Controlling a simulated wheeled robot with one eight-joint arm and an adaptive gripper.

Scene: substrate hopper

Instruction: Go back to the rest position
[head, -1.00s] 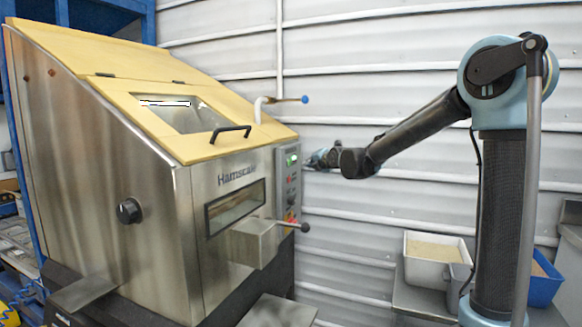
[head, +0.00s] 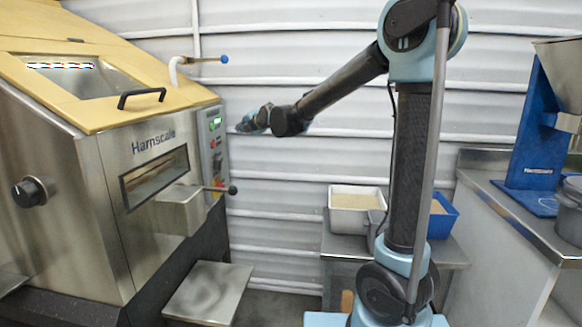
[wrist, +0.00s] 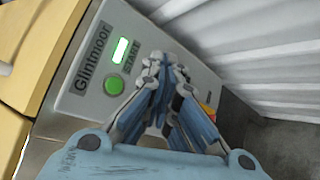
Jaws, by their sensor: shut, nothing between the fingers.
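My gripper (head: 250,122) is held out to the left in the head view, just right of the hopper machine's control panel (head: 213,150) and apart from it. In the wrist view my gripper (wrist: 160,70) has its fingers together and empty. It shows in front of the panel with the green START button (wrist: 114,86) and a lit green display (wrist: 121,51). The lower part of the panel is hidden behind the fingers. The hopper machine (head: 60,170) is steel with a yellow top, and its lid with a black handle is closed.
A steel stand (head: 208,290) sits below the machine's chute. A white bin (head: 357,205) and a blue bin (head: 444,215) stand on a low table behind my arm. A steel counter (head: 500,195) with a blue-framed funnel device is at the right. The corrugated wall is behind.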

